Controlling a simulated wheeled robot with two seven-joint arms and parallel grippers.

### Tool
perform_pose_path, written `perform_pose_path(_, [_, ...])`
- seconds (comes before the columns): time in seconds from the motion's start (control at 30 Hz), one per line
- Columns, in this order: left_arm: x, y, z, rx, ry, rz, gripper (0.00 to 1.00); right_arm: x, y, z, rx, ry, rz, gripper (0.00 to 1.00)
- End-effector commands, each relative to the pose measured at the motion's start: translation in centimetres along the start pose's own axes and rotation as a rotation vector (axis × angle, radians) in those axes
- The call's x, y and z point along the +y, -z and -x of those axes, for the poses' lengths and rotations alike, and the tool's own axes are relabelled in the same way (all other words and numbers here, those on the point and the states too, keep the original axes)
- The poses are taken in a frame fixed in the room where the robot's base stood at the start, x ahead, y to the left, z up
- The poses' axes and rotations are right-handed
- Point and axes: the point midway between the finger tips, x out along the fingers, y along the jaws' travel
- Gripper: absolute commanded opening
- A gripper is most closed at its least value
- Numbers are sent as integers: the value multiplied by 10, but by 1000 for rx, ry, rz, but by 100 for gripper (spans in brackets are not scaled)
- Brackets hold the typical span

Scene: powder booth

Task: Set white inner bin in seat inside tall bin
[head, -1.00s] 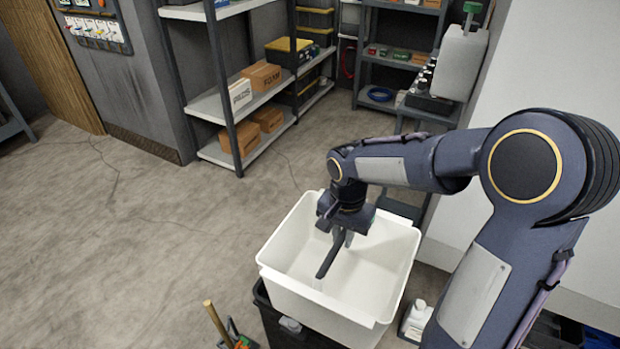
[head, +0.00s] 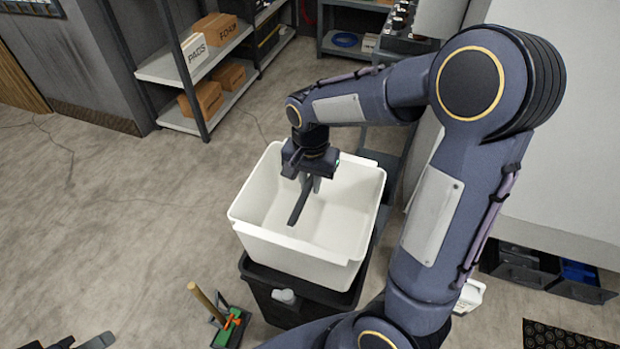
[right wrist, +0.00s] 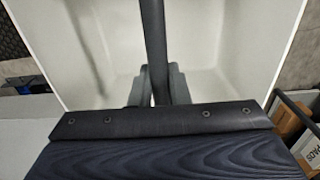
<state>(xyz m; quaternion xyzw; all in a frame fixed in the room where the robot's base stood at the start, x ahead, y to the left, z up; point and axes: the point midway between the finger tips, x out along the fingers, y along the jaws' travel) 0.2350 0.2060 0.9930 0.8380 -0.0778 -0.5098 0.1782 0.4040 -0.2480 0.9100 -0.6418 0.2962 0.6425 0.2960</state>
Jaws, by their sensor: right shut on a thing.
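The white inner bin (head: 295,258) is an open, roughly upright tub over the tall black bin (head: 277,312). Much of its wall shows above the black rim. I cannot tell whether its lower end is inside, and the seat is hidden. My right gripper (head: 306,186) is inside the white bin's mouth, shut on the dark bar-like handle (head: 299,203) of that bin. In the right wrist view the handle (right wrist: 154,45) runs up from between the fingers, with the white walls around it. Dark fingertips of my left gripper (head: 78,342) show apart at the bottom left edge.
A green dustpan-like item (head: 230,327) with a wooden handle (head: 205,302) stands left of the black bin. Shelves with boxes (head: 213,36) stand behind. The floor at left is clear.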

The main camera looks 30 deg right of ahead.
Motion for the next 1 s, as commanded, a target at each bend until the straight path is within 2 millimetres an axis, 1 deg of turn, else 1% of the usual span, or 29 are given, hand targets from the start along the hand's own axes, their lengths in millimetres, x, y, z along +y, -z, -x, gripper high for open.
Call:
perform_pose_path(0.03, [-3, -4, -8, 0, 0, 0, 36, 0, 0, -10, 0, 0, 0, 0])
perform_pose_path(1.0, [-35, -38, -76, 0, 0, 0, 36, 0, 0, -107, 1, 1, 0, 0])
